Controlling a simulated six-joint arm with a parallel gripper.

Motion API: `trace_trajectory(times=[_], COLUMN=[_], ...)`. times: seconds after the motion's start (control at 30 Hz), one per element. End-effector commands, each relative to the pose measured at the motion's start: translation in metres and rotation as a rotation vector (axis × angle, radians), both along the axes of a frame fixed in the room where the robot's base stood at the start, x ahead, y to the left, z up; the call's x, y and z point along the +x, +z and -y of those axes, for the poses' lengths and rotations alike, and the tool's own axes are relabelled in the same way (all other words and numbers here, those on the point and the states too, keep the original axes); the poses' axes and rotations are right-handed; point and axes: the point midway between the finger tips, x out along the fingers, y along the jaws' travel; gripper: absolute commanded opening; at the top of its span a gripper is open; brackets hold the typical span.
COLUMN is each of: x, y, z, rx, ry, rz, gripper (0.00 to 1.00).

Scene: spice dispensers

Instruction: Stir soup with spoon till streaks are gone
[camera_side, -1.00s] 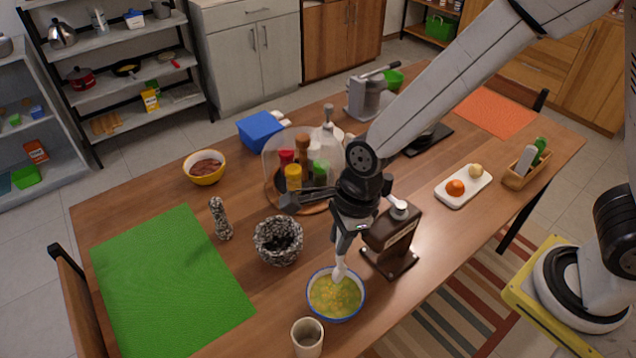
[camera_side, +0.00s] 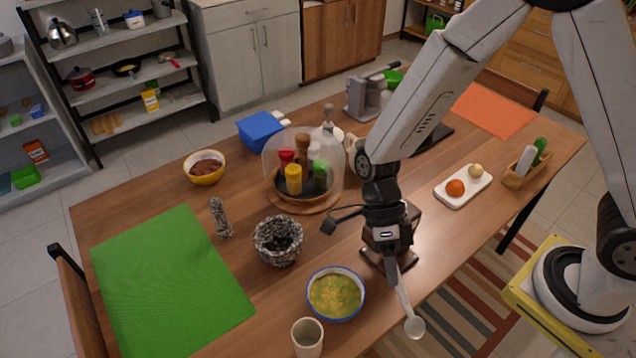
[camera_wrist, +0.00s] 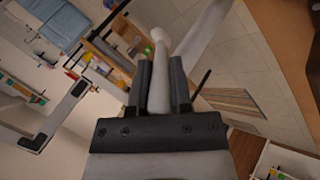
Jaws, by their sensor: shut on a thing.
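The soup bowl (camera_side: 335,317), white with a blue rim, sits near the table's front edge in the side view. It holds yellow-green soup (camera_side: 335,294) with orange bits; I cannot make out clear streaks. My gripper (camera_side: 393,276) is shut on the handle of a pale spoon (camera_side: 414,327). The spoon hangs to the right of the bowl, clear of the soup, its head tilted down and right, at or past the table's front edge. In the wrist view the spoon (camera_wrist: 159,75) lies between the two dark fingers of my gripper (camera_wrist: 161,80).
A beige cup (camera_side: 307,338) stands just in front of the bowl, with a speckled mortar (camera_side: 278,241) behind it. A glass dome (camera_side: 270,155) covers spice bottles. The green mat (camera_side: 160,280) is clear.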

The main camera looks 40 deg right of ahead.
Motion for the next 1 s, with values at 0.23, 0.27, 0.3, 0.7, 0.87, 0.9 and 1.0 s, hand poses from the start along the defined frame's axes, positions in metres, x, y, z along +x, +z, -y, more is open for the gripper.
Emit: trace_trajectory(times=[0.23, 0.27, 0.3, 0.7, 0.87, 0.9, 1.0], x=[-0.018, -0.020, -0.022, -0.028, -0.027, -0.027, -0.027], y=[0.006, 0.007, 0.009, 0.033, 0.036, 0.036, 0.036], z=[0.004, 0.005, 0.005, 0.008, 0.008, 0.008, 0.008], rx=[0.062, 0.072, 0.087, 0.233, 0.252, 0.254, 0.254], ry=[-0.138, -0.155, -0.178, -0.355, -0.374, -0.375, -0.375], rz=[-0.315, -0.352, -0.402, -0.719, -0.748, -0.749, -0.749], gripper=[0.00, 0.00, 0.00, 0.00, 0.00, 0.00, 0.00])
